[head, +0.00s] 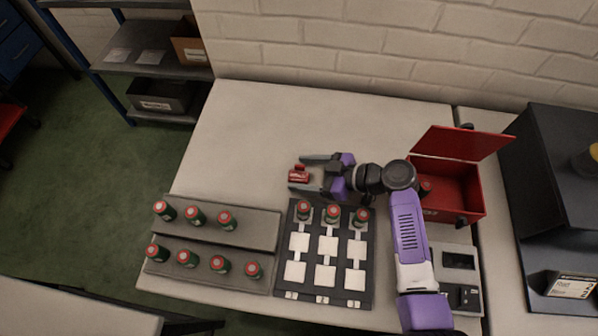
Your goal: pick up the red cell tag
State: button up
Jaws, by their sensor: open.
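The red cell tag (299,174) is a small red piece on the table, behind the dark grid board. My gripper (307,174) reaches to it from the right, with one finger behind it and the other in front. The jaws are open around or just beside the tag. At this size I cannot tell whether a finger touches it. My purple arm comes from the lower right.
A dark board (369,270) with white squares holds green, red-topped cylinders along its back row. A grey two-step rack (262,232) at left holds several more. An open red box (462,190) stands at right. The back left tabletop (270,120) is clear.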

jog(key=c, duration=1.5)
jog(key=shift+r, duration=0.1)
